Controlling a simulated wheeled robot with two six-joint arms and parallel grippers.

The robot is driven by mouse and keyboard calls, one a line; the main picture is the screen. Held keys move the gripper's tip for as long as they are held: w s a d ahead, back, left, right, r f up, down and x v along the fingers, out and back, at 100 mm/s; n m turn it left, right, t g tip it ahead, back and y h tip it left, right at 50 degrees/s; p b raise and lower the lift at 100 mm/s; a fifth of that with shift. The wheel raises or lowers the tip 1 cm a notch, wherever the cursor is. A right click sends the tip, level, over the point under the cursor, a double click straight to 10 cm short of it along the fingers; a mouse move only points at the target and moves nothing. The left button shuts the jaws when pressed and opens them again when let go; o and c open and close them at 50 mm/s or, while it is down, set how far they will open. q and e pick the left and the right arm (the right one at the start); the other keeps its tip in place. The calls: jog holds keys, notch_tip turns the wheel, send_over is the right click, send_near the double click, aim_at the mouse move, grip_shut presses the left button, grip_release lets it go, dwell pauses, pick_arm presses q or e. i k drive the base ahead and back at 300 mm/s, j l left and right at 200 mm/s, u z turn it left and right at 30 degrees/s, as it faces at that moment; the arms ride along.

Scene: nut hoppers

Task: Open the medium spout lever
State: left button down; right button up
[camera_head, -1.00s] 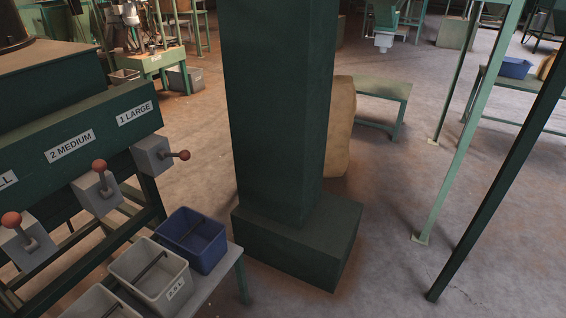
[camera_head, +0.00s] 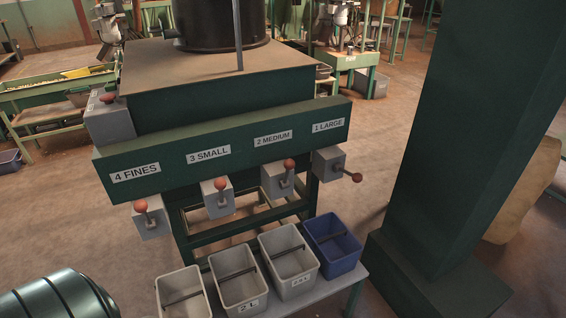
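The medium spout lever (camera_head: 288,167) has a red ball knob and points up. It is on a grey spout box (camera_head: 273,182) under the "2 MEDIUM" label (camera_head: 273,138) on the green hopper. To its right, the lever under "1 LARGE" (camera_head: 356,177) points sideways to the right. To its left, the levers under "3 SMALL" (camera_head: 221,184) and "4 FINES" (camera_head: 140,206) have their knobs up. Neither of my grippers is in view.
Grey bins (camera_head: 288,262) and a blue bin (camera_head: 333,243) stand on a low bench below the spouts. A thick green post (camera_head: 455,140) stands at the right. A dark ribbed rounded object (camera_head: 60,298) is at the lower left.

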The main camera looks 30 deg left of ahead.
aim_at(289, 164)
jog(key=u, duration=1)
